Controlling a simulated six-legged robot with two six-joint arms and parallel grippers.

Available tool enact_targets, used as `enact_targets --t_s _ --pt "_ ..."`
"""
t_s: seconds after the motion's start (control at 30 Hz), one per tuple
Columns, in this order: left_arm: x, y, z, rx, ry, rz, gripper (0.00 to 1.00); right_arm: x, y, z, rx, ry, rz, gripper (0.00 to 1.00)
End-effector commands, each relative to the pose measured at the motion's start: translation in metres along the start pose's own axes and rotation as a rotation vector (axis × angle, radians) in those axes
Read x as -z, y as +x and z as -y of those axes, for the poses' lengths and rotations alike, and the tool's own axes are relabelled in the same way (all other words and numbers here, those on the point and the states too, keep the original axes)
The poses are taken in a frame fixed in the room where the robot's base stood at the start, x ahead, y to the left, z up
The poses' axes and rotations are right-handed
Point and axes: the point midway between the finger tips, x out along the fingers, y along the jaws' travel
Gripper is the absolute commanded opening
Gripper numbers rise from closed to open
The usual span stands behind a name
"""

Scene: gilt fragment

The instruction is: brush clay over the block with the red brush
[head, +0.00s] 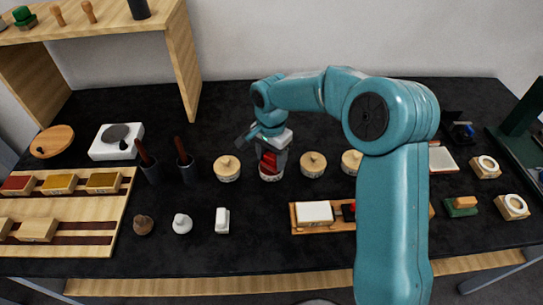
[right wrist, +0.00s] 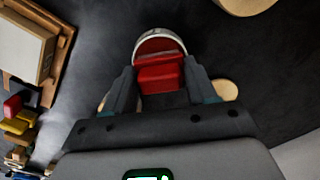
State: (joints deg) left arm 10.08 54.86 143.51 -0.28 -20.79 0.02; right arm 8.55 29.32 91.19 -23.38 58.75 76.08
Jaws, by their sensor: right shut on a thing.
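My right gripper (head: 268,145) is shut on the red brush (head: 269,160), which points down into an open round pot (head: 271,177). In the right wrist view the red brush (right wrist: 160,76) sits between the two fingers, with its far end inside the pale rim of the pot (right wrist: 161,33). The white block (head: 314,212) lies on a wooden tray (head: 299,229) in front and to the right. It also shows at the upper left of the right wrist view (right wrist: 18,50). My left gripper is not in view.
Lidded pots (head: 227,168) (head: 313,164) stand on both sides of the open pot. Dark cups (head: 188,172) with brown handles stand to the left. My right arm hides part of the tray. The black tabletop (head: 258,245) is clear in front.

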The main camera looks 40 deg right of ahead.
Motion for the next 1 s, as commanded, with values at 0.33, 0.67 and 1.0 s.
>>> enact_targets --t_s 0.33,0.67,1.0 --pt "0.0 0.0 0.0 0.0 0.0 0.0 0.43 -0.001 0.002 -0.001 -0.003 -0.001 0.002 0.32" --pt "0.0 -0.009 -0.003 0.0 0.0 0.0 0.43 -0.001 -0.012 0.0 -0.002 -0.001 0.002 0.32" --pt "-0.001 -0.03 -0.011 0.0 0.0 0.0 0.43 0.0 -0.043 0.0 -0.001 0.0 0.001 0.32"
